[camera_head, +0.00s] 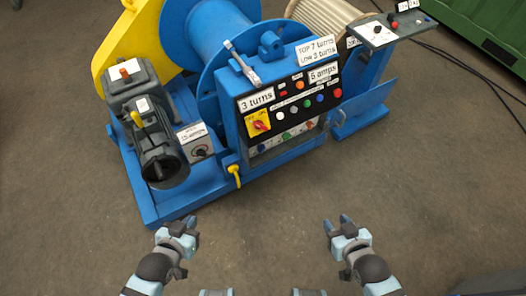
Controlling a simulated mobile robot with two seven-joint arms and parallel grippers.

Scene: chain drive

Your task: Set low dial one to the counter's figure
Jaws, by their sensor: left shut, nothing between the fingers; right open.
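The blue machine's black panel (268,92) faces me, with a "3 turns" label (257,99), a "6 amps" label (323,73) and a white plate reading "TOP 7 turns, LOW 3 turns" (317,50). Below the panel is a pale strip (274,143) with several small coloured knobs; markings there are too small to read, and I cannot tell which is low dial one. My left gripper (178,229) is shut and empty, in front of the machine over the floor. My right gripper (343,227) is open and empty, also apart from the machine, low at right of centre.
A yellow square with a red rotary switch (258,123) and several coloured buttons sit on the panel. A blue door (365,103) juts out at right. Brown floor (262,230) lies clear ahead.

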